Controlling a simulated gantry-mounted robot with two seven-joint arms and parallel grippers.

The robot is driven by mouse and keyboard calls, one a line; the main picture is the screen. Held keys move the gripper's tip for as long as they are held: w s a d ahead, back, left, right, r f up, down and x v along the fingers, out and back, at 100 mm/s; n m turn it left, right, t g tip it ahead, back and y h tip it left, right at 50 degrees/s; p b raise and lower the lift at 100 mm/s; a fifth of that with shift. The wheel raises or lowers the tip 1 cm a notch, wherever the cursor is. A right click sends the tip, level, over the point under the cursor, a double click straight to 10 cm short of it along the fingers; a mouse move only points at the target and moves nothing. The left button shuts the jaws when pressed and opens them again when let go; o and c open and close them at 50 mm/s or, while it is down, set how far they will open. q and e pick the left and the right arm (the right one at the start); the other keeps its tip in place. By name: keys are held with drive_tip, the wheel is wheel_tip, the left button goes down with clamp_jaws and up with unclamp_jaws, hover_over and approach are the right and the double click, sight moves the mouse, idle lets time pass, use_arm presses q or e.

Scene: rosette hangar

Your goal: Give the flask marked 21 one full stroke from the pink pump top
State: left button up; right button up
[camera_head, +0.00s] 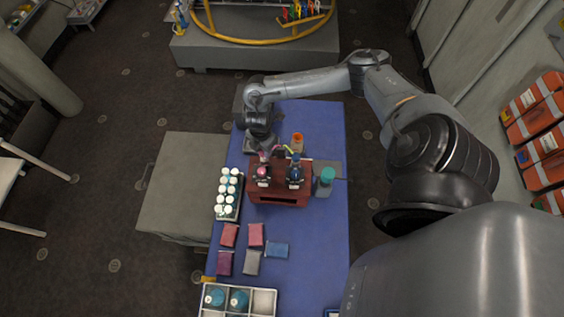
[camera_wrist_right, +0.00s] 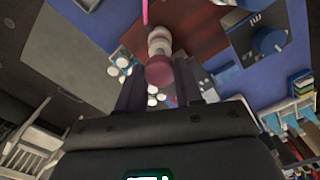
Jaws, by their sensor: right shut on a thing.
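The pump with the pink top (camera_head: 263,169) stands in the left part of a dark red wooden stand (camera_head: 278,194) on the blue table. My right gripper (camera_head: 264,152) reaches down over it from behind. In the right wrist view the pink knob (camera_wrist_right: 159,70) sits between the two dark fingers of my right gripper (camera_wrist_right: 159,88), which are shut on it. A pale collar and a thin pink spout show beyond the knob. Several white-capped flasks (camera_head: 228,194) stand in a dark rack left of the stand. Their numbers are too small to read, so I cannot tell which is 21.
A blue-topped pump (camera_head: 294,173) stands in the same stand, close on the right. An orange cup (camera_head: 297,141) is behind it and a teal-capped container (camera_head: 327,176) to its right. Coloured packets (camera_head: 255,235) and a compartment tray (camera_head: 263,301) lie in front.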

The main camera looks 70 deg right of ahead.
drive_tip(key=shift+f+b, duration=0.4)
drive_tip(key=shift+f, duration=0.6)
drive_tip(key=o, duration=0.8)
drive_tip(key=shift+r, duration=0.1)
wheel_tip(320, 180, up, 7)
drive_tip(key=p, duration=0.7)
